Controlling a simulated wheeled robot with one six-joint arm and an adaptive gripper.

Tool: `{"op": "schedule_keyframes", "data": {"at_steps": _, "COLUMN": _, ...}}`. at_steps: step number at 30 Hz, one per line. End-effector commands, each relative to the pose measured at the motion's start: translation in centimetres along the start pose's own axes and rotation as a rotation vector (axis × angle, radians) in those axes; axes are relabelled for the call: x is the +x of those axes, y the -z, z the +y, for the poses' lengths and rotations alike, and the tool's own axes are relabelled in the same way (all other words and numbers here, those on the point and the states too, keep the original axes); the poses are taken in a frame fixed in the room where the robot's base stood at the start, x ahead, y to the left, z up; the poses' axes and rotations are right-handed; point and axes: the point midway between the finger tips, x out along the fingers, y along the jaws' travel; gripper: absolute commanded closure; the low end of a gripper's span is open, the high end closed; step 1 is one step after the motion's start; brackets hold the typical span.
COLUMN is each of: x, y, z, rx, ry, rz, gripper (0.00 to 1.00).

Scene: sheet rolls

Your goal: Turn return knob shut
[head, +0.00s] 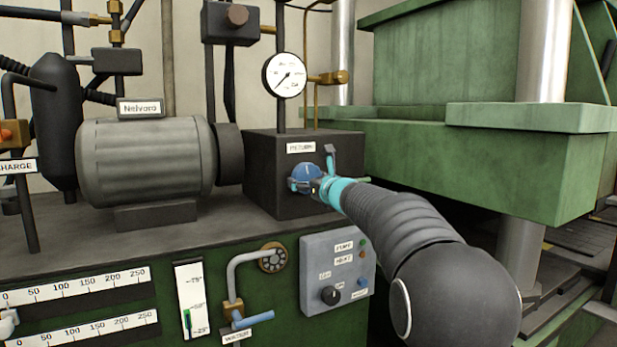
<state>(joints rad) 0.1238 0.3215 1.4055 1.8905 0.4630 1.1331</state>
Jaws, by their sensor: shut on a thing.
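The return knob (303,173) is blue and sits on the front of a dark block (264,184), just below a white label that reads "RETURN". My gripper (306,184) is at the knob, with its fingers shut around it. My arm reaches in from the lower right and covers part of the block's front. The knob's far side and any marking of its turn angle are hidden or too small to tell.
A round pressure gauge (284,75) stands above the block. A grey motor (146,160) is to the left. A green press body (480,150) is at the right. A control panel (318,253) and a blue-handled water valve (252,321) are below.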

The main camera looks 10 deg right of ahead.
Motion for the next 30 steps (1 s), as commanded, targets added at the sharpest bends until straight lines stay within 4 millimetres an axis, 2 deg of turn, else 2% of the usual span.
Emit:
{"op": "schedule_keyframes", "data": {"at_steps": 12, "x": 0.01, "y": -0.1, "z": 0.09, "rx": 0.199, "ry": 0.0, "rz": 0.0, "gripper": 0.48}}
{"op": "schedule_keyframes", "data": {"at_steps": 29, "x": 0.01, "y": -0.05, "z": 0.1, "rx": 0.232, "ry": 0.0, "rz": -0.001, "gripper": 0.48}}
{"op": "schedule_keyframes", "data": {"at_steps": 30, "x": 0.01, "y": -0.05, "z": 0.1, "rx": 0.232, "ry": 0.0, "rz": -0.001, "gripper": 0.08}}
